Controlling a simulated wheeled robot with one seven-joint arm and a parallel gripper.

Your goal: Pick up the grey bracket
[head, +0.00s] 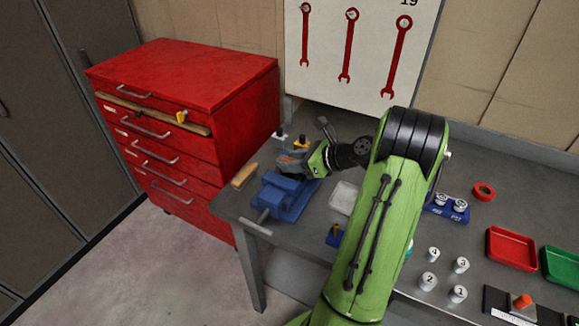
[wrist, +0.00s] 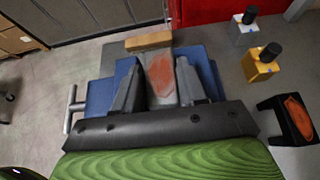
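The grey bracket (wrist: 162,92) is a grey piece with an orange-red patch. In the wrist view it shows between the two fingers of my gripper (wrist: 160,78), over the blue vise (wrist: 210,70). The fingers stand apart, one on each side of the bracket; I see no clear grip on it. In the head view my gripper (head: 291,161) is low over the blue vise (head: 287,197), and an orange patch shows by its fingers. The bracket's lower part is hidden, so I cannot tell how it sits in the vise.
A wooden block (head: 244,175) lies left of the vise. A yellow block with a black knob (wrist: 262,65), a grey one (wrist: 245,32) and a black bracket with an orange patch (wrist: 290,118) stand close on the right. A red drawer cabinet (head: 192,75) stands beside the bench.

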